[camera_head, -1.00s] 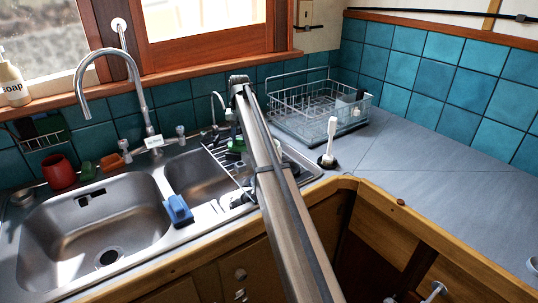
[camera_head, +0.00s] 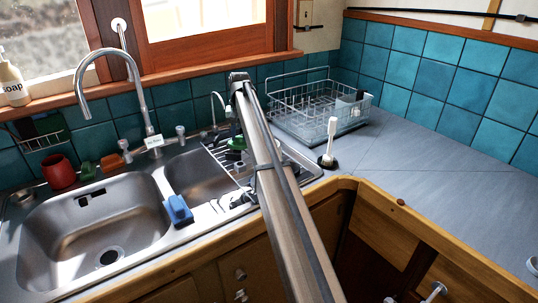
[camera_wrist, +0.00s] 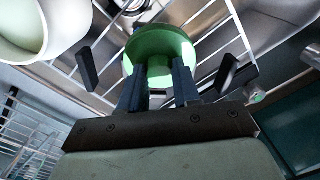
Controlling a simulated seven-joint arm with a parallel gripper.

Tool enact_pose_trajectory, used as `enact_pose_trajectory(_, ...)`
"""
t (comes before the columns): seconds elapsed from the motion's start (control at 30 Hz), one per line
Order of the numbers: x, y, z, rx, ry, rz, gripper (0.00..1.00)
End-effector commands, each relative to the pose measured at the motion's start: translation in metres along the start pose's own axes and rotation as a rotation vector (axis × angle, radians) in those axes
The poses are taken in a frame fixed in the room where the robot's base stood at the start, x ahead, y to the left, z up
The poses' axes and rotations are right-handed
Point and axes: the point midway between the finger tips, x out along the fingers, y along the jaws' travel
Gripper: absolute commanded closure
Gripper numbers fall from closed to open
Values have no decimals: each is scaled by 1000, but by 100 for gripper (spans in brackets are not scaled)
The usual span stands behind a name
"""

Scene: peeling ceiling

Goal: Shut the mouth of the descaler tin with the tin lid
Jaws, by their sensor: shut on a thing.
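A round green piece, seemingly the tin lid (camera_wrist: 165,45), is between the fingers of my gripper (camera_wrist: 160,70) in the wrist view. The gripper is shut on it and holds it over a wire rack. A white rounded vessel with a pale green inside, possibly the descaler tin (camera_wrist: 22,28), is cut off at the upper left of the wrist view, apart from the lid. In the head view a green piece (camera_head: 236,143) shows beside my arm above the draining area. My arm hides most of the gripper there, and I cannot make out the tin.
A double sink (camera_head: 95,225) lies at the left, with a curved tap (camera_head: 82,85). A blue sponge (camera_head: 178,209) is on its divider and a red cup (camera_head: 58,172) behind it. A wire dish basket (camera_head: 315,105) and a white brush (camera_head: 329,143) stand right. The right counter is largely clear.

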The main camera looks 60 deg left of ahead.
Motion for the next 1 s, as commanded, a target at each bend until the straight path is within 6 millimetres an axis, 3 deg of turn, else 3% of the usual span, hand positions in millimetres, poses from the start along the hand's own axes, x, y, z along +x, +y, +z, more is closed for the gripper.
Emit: enact_pose_trajectory(1.0,-16,0,-3,0,-1,0,100)
